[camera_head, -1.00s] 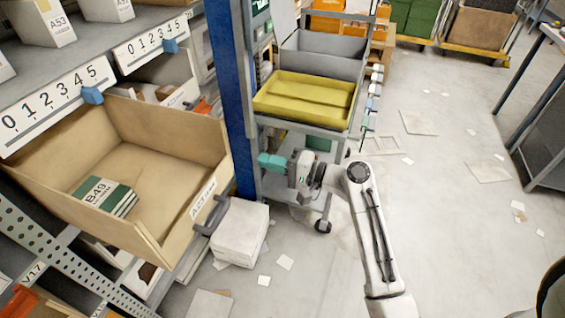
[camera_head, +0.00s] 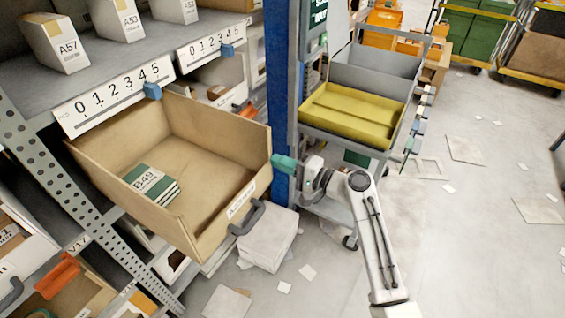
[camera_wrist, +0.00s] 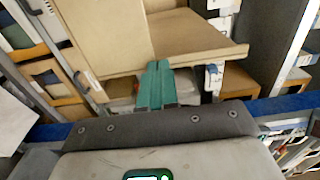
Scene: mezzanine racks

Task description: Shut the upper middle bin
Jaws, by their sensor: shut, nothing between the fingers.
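The upper middle bin is most likely the large tan bin (camera_head: 220,220) pulled out from the rack, with a label and a dark handle (camera_head: 248,217) on its front. It holds a small stack of green and white B49 booklets (camera_head: 152,183). My gripper (camera_head: 284,163) has teal fingers, which are shut and empty. In the head view it appears just right of the bin's right front corner, beside the blue post; I cannot tell whether it touches. In the wrist view the shut fingers (camera_wrist: 156,85) point towards tan panels (camera_wrist: 100,30), probably this bin.
A blue rack post (camera_head: 280,80) stands close behind my gripper. A cart with a yellow tray (camera_head: 352,112) is just beyond it. White boxes (camera_head: 268,240) sit on the floor below the bin. Open floor with scattered papers lies to the right.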

